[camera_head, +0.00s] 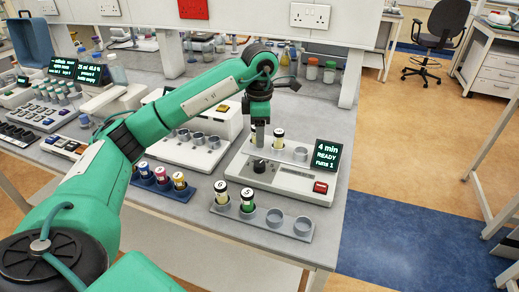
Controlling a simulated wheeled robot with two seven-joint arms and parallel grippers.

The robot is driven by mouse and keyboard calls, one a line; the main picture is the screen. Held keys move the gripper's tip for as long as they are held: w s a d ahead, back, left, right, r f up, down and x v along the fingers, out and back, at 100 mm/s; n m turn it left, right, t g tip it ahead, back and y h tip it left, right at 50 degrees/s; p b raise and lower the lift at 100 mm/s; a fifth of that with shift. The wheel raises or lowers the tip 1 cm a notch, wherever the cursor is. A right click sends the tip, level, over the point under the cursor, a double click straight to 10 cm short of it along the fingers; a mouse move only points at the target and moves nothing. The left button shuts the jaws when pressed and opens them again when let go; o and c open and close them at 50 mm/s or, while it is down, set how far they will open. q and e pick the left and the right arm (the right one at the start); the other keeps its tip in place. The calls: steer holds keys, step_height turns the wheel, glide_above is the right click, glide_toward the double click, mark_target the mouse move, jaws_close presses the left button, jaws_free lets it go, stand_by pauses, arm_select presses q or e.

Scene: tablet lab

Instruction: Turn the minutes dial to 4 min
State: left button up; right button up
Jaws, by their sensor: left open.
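The minutes dial (259,166) is a small dark knob on the front of a pale grey machine (290,185). The machine's screen (325,155) reads "4 min", "READY" and "runs 1". My left gripper (260,140) hangs above the dial, its fingers pointing down. The fingers are small in this view, and they look open and apart from the dial. My right gripper is not in view.
A vial (279,138) stands in the machine close beside my left gripper. A red button (320,187) is at the machine's right. The bench edge is near on the right.

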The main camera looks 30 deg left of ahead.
arm_select(q)
step_height(320, 180, up, 3)
steer(key=shift+f, duration=0.15)
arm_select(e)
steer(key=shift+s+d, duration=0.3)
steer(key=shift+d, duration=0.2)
